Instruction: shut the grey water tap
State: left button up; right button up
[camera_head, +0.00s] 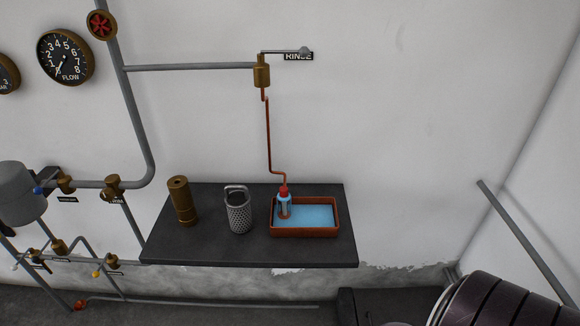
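A brass tap (262,72) with a grey lever handle (285,51) is on the wall, at the end of a grey horizontal pipe. The lever lies level and points right, its round end over a label reading RINSE (298,57). A thin copper pipe (268,135) runs down from the tap and ends over a red-brown tray (305,232) holding blue water (315,215). A small bottle (284,205) with a red top stands in the tray under the pipe end. I cannot tell whether water is flowing. Neither of my grippers is in view.
The tray, a brass cylinder (181,201) and a perforated metal basket (238,212) stand on a dark shelf (215,247). A red handwheel (102,25), a FLOW gauge (66,57) and several valved pipes are at left. A ribbed dark drum (500,303) is at lower right.

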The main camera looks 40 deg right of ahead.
aim_at(303, 52)
jog(key=z, duration=1.3)
